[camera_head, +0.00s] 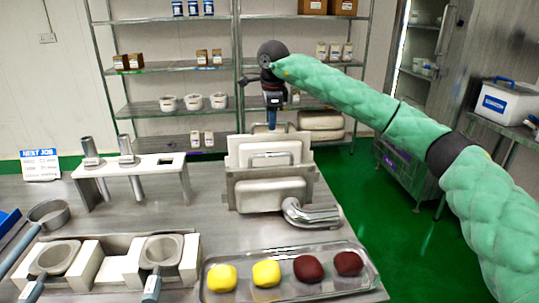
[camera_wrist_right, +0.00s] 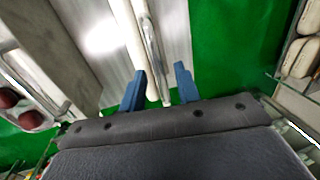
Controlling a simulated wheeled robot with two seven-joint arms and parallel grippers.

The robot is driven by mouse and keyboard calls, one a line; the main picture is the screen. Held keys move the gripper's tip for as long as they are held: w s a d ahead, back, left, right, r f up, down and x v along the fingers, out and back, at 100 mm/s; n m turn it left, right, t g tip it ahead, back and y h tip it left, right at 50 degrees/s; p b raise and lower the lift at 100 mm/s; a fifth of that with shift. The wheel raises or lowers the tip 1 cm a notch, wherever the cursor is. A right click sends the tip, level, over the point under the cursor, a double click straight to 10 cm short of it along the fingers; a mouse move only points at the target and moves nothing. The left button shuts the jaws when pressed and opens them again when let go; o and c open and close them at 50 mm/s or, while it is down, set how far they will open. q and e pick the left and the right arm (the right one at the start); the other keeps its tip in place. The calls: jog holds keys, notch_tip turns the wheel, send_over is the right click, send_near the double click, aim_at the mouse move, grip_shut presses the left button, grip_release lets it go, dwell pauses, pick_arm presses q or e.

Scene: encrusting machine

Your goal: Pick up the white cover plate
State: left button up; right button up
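White cover plates with metal handles stand upright in a metal rack on the table. The rear white cover plate (camera_head: 240,149) rises above the front white plate (camera_head: 243,197). My right gripper (camera_head: 272,122) points down just above and behind the rear plate's top edge. In the right wrist view its two blue fingers (camera_wrist_right: 159,85) are apart, with nothing clamped between them. A white plate edge (camera_wrist_right: 131,35) and a metal handle (camera_wrist_right: 154,50) show beyond them, between the fingers in the picture. Contact cannot be told. My left gripper is out of view.
A tray (camera_head: 300,293) with yellow and dark red dough balls is in front. A white stand (camera_head: 142,166) with metal tubes is on the left. Shelves (camera_head: 180,66) stand behind.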

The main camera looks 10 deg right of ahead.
jog(key=shift+w+f, duration=0.15)
jog(key=shift+f, duration=0.45)
jog(key=shift+w+f, duration=0.15)
jog(key=shift+f, duration=0.4)
jog(key=shift+s, duration=0.1)
jog(key=shift+c, duration=0.4)
grip_shut()
jog(key=shift+r, duration=0.1)
